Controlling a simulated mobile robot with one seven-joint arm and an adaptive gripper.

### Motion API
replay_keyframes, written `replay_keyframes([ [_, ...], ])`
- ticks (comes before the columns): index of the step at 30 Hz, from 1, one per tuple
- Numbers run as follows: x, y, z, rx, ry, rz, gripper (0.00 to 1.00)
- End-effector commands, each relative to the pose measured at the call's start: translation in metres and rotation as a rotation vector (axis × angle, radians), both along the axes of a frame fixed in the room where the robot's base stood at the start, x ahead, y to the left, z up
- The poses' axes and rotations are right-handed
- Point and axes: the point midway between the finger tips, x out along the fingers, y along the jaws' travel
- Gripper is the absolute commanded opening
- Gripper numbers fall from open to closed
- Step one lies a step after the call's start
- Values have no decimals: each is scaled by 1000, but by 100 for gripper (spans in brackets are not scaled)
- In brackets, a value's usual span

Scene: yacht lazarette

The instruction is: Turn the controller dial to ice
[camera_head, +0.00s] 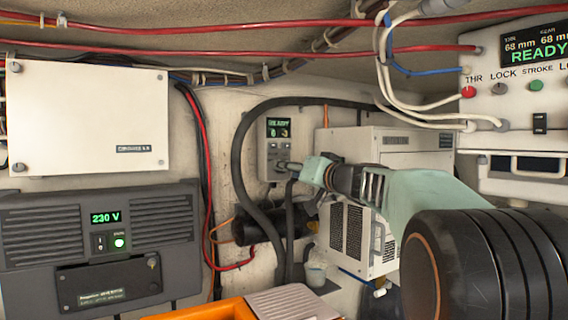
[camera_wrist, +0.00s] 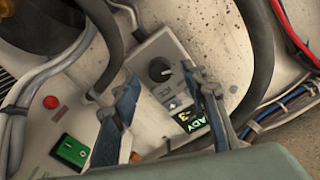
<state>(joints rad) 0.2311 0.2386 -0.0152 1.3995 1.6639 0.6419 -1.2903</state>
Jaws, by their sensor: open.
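The controller (camera_head: 274,174) is a small grey box on the back wall with a lit green display reading READY. In the wrist view the controller (camera_wrist: 150,52) appears rotated, with its round black dial (camera_wrist: 159,70) facing me. The dial has a small light pointer mark; the setting labels are too small to read surely. My gripper (camera_head: 283,166) reaches in from the right, in front of the controller's lower part. In the wrist view my gripper (camera_wrist: 161,76) is open, its blue-grey fingers on either side of the dial with visible gaps. In the head view the fingers hide the dial.
A thick black hose (camera_head: 242,170) curves close left of the controller. A white vented unit (camera_head: 352,232) stands to its right. A grey 230 V unit (camera_head: 100,240) sits left.

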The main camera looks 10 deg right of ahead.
Motion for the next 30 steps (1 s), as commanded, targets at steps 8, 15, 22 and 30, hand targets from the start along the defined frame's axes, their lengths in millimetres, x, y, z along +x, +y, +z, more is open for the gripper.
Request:
replay_keyframes([
  [8, 20, 8, 1, 1, 0, 1, 41],
  [15, 20, 9, 0, 0, -1, 0, 41],
  [22, 20, 8, 0, 0, -1, 0, 19],
  [30, 20, 8, 0, 2, 1, 0, 0],
])
